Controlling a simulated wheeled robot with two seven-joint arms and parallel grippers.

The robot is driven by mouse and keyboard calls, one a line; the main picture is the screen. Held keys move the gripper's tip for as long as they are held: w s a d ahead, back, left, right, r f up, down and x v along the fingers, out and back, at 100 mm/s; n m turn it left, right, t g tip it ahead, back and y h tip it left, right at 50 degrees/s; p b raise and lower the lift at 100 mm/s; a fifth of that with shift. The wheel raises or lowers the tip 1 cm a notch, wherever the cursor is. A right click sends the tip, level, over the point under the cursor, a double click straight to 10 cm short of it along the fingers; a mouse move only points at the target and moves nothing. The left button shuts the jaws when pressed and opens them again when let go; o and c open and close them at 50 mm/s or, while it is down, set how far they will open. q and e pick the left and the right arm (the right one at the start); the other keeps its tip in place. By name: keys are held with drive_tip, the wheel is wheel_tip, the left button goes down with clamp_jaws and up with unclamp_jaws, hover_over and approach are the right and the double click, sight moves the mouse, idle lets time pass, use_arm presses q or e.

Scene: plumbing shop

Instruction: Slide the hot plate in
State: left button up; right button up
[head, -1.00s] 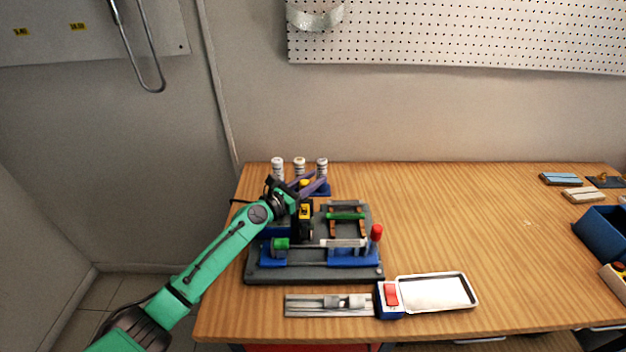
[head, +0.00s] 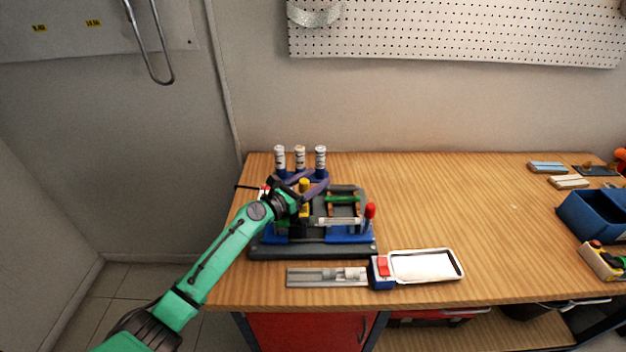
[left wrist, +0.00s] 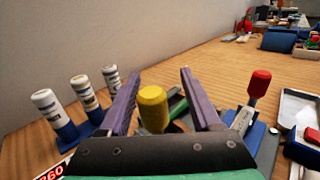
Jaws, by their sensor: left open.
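The fixture has a dark grey base (head: 310,252) with blue blocks. A yellow knob (head: 303,186) stands upright at its back left; in the left wrist view the knob (left wrist: 153,108) is between my finger pads. I take it for the hot plate's handle; the plate below is mostly hidden by my gripper. My left gripper (head: 304,178) is open, its purple fingers on either side of the knob, with gaps visible in the left wrist view (left wrist: 160,78). A clear tube (head: 340,222) lies across the blue blocks. A red-topped lever (head: 370,211) stands at the fixture's right. My right gripper is out of view.
Several white bottles (head: 300,158) stand behind the fixture, close to my left gripper. A grey rail (head: 325,276), a red-and-blue block (head: 382,270) and a white tray (head: 430,266) lie in front. The table's middle right is clear. Blue bins (head: 590,215) stand far right.

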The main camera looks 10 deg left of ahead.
use_arm(q)
drive_tip(key=shift+s+a, duration=0.25)
drive_tip(key=shift+a, duration=0.2)
drive_tip(key=b+v, duration=0.2)
drive_tip(key=v, duration=1.1)
drive_tip(key=shift+s+b, duration=0.3)
drive_tip(key=shift+s, duration=0.1)
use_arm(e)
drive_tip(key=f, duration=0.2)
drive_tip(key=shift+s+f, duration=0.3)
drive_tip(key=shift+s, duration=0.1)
